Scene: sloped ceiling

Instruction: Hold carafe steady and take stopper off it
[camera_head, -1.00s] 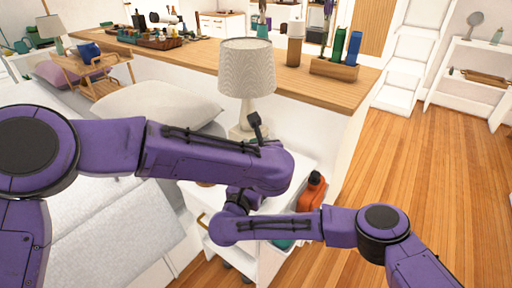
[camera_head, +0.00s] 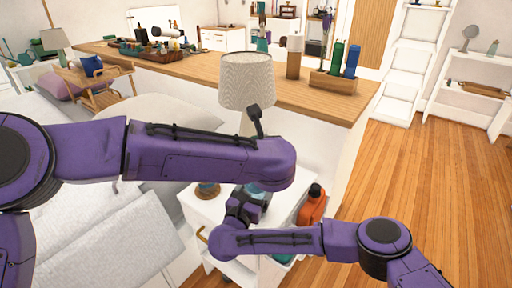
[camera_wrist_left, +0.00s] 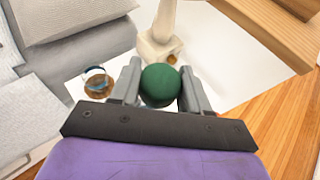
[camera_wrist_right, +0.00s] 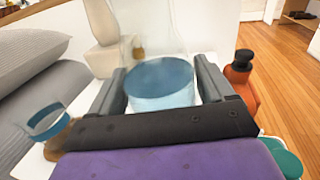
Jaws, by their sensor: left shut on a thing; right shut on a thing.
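The carafe (camera_wrist_right: 160,85) is clear glass with a blue layer inside, and stands over the white nightstand (camera_head: 192,208). My right gripper (camera_wrist_right: 160,75) is shut on its body, one finger on each side. The carafe also shows in the head view (camera_head: 256,187), mostly hidden by my arms. The stopper (camera_wrist_left: 160,84) is a dark green ball. My left gripper (camera_wrist_left: 155,88) is shut on it, with a finger on each side. The ball hides what lies under it, so I cannot tell whether it touches the carafe. My arms hide both grippers' fingertips in the head view.
A glass with brown contents (camera_head: 207,189) stands left of the carafe. A lamp (camera_head: 246,80) stands behind. An orange bottle with a black cap (camera_head: 312,205) is to the right, with a teal item (camera_wrist_right: 283,158) near it. The bed (camera_head: 105,235) lies left.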

